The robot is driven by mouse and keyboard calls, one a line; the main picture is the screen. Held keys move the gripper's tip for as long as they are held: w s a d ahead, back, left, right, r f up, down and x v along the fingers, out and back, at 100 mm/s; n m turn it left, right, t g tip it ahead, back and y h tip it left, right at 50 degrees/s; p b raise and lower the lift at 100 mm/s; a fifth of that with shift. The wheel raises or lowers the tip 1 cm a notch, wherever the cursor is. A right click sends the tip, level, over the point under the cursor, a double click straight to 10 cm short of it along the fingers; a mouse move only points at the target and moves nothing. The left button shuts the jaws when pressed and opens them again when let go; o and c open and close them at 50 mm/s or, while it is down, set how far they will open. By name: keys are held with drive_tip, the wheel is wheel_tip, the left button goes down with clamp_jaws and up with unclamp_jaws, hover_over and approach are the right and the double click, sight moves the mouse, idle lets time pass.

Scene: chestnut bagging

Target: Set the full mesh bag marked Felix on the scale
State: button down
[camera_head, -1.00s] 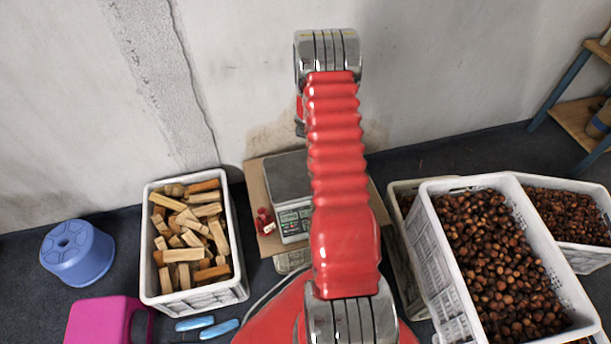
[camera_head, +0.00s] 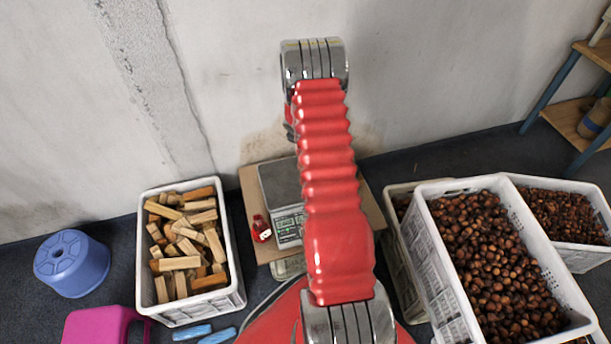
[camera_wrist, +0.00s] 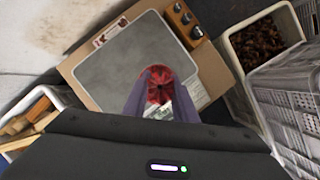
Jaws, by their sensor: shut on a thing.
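My gripper (camera_wrist: 160,95) is shut on a red mesh bag (camera_wrist: 160,88), seen end-on between the two fingers in the wrist view. No name mark on the bag is readable. In that view the bag overlaps the front edge of the scale's grey plate (camera_wrist: 115,65), near the display (camera_wrist: 188,97); its height above the scale cannot be told. In the head view, the scale (camera_head: 280,182) stands on a brown board, partly behind my red arm. My gripper is hidden there.
A small red thing (camera_head: 261,229) sits on the board (camera_head: 250,190) left of the scale's display. A wood crate (camera_head: 233,240) stands left, chestnut crates (camera_head: 425,250) right. A block with several knobs (camera_wrist: 185,20) lies beside the plate. The wall is close behind.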

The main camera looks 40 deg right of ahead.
drive_tip(key=shift+f, duration=2.75)
drive_tip(key=shift+f, duration=1.95)
drive_tip(key=c, duration=1.4)
unclamp_jaws()
drive_tip(key=shift+c, duration=0.2)
drive_tip(key=v, duration=1.2)
